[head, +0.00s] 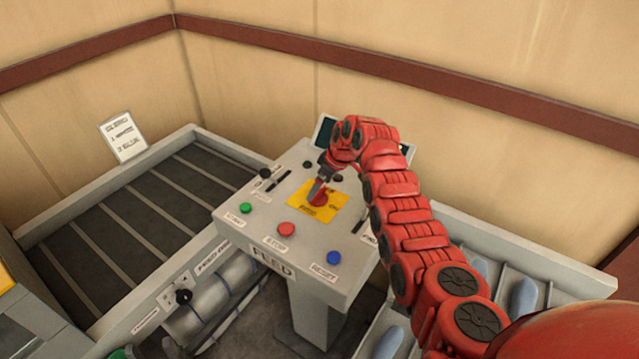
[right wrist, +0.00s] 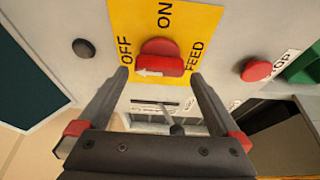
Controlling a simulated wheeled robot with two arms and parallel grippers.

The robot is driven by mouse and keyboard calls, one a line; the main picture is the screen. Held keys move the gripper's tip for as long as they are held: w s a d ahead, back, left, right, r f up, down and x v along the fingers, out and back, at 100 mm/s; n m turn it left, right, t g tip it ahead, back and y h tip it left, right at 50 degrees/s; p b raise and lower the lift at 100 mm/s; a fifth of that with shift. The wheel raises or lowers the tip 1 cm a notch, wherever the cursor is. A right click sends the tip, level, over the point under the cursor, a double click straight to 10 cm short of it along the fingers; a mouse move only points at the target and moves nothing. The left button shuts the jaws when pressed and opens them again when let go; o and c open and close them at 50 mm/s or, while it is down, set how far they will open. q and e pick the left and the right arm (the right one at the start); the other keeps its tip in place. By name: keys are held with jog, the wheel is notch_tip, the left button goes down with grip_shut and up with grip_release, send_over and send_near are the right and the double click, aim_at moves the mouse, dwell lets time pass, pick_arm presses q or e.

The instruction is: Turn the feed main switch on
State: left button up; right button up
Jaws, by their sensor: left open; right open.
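The feed main switch is a red rotary knob (right wrist: 160,58) on a yellow plate (right wrist: 206,18) marked ON, OFF and FEED. Its white arrow points left in the right wrist view, toward the OFF side. In the head view the yellow plate (head: 327,212) is on the grey FEED console (head: 245,222), with the knob partly hidden by the gripper. My right gripper (head: 316,190) comes in on the red arm from the lower right. In the right wrist view its open fingers (right wrist: 160,74) are either side of the knob, with nothing clamped. I cannot tell whether they touch it. My left gripper is not seen.
The console also has a green button (head: 245,208), a red stop button (head: 286,229), a blue reset button (head: 334,257) and black levers. A slatted conveyor (head: 130,230) lies to the left. A bin with blue-grey pieces (head: 523,296) is to the right.

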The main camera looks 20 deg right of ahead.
jog(key=shift+x, duration=0.85)
jog(key=shift+c, duration=0.2)
jog(key=c, duration=1.1)
